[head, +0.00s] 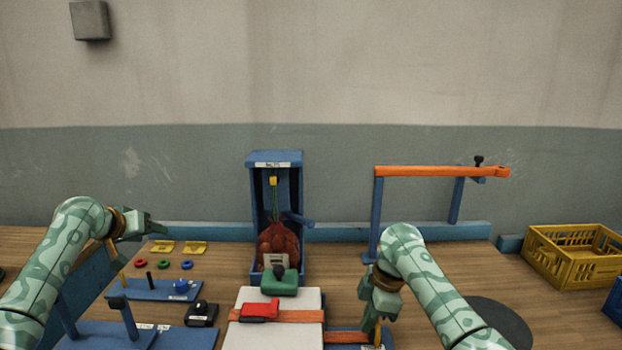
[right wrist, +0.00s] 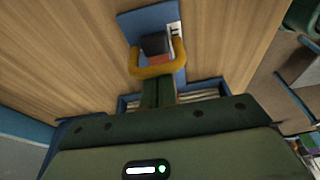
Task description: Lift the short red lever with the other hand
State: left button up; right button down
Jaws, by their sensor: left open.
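The short red lever (head: 260,309) lies on top of a white block (head: 276,334), on an orange strap (head: 298,316). My left gripper (head: 152,230) is open and empty, at the left, well apart from the lever. My right gripper (head: 375,322) is low, to the right of the white block. In the right wrist view its fingers (right wrist: 157,92) are close together at a yellow loop (right wrist: 153,71) and look shut on it. A dark block and an orange piece (right wrist: 156,60) show within the loop. The exact finger contact is partly hidden.
A green part (head: 279,282) stands behind the lever. A blue stand (head: 275,160) holds a red net sack (head: 278,247). An orange bar (head: 440,171) stands on blue posts. Blue boards (head: 160,291) with pegs lie left, and a yellow crate (head: 577,257) stands right.

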pick_arm(q)
jog(key=s+d+m+g+h, duration=0.15)
jog(key=d+m, duration=0.25)
jog(key=d, duration=0.4)
jog(key=s+d+m+g+h, duration=0.1)
jog(key=s+d+m+g, duration=0.2)
jog(key=d, duration=0.5)
jog(key=m+g+y, duration=0.2)
jog(key=m+g, duration=0.4)
jog(key=m, duration=0.7)
send_near(273, 304)
jog(key=x, duration=0.9)
jog(key=shift+f, duration=0.15)
jog(key=c, duration=0.8)
jog(key=shift+c, duration=0.2)
jog(key=shift+a, duration=0.1)
jog(key=shift+v, duration=0.85)
